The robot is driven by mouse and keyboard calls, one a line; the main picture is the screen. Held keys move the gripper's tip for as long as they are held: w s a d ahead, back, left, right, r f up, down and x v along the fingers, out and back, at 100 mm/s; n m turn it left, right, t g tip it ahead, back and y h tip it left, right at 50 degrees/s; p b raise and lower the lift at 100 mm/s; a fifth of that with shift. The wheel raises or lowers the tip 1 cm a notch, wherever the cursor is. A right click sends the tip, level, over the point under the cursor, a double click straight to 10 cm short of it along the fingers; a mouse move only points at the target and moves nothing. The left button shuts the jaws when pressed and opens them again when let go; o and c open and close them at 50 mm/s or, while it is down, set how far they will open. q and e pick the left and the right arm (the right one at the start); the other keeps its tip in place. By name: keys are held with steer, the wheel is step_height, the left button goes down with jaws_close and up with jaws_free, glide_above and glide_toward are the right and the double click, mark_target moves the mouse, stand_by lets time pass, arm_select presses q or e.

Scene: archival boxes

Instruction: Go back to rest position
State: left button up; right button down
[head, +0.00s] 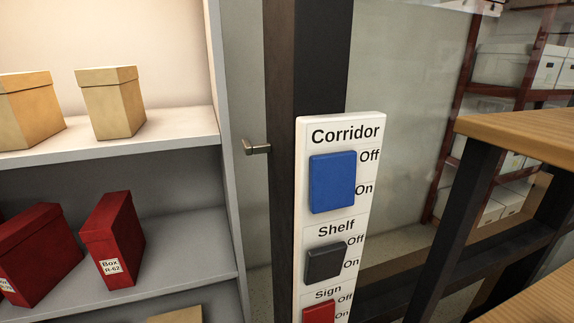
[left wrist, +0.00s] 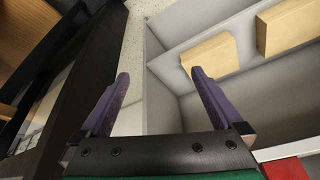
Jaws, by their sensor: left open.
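My left gripper (left wrist: 158,88) shows in the left wrist view with its two purple fingers spread wide and nothing between them. Beyond its fingers are a pale floor strip and the side of a grey shelf unit (left wrist: 158,62). Neither gripper shows in the head view. A white switch panel (head: 340,125) is fixed to a dark post there. It carries a blue Corridor switch (head: 332,182), a black Shelf switch (head: 324,263) and a red Sign switch (head: 319,313), which is cut off by the lower edge.
The shelf unit (head: 190,130) at left holds tan boxes (head: 110,103) above and red boxes (head: 113,240) below. A dark post (head: 308,60) stands beside it, with a metal handle (head: 257,148) nearby. A wooden-topped table (head: 530,130) is at right. Racks with white boxes (head: 503,66) stand behind glass.

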arm_select(q)
steer(key=s+f+g, duration=0.1)
steer(key=s+f, duration=0.1)
steer(key=f, duration=1.1)
steer(key=s+f+g, duration=0.1)
steer(key=s+f, duration=0.2)
steer(key=f, duration=1)
steer(key=s+a+f+g, duration=0.1)
steer(key=s+a+f, duration=0.1)
steer(key=s+f, duration=1)
steer(key=s, duration=0.3)
steer(key=shift+a+m, duration=0.25)
steer(key=shift+m, duration=0.05)
steer(key=shift+s+f, duration=0.1)
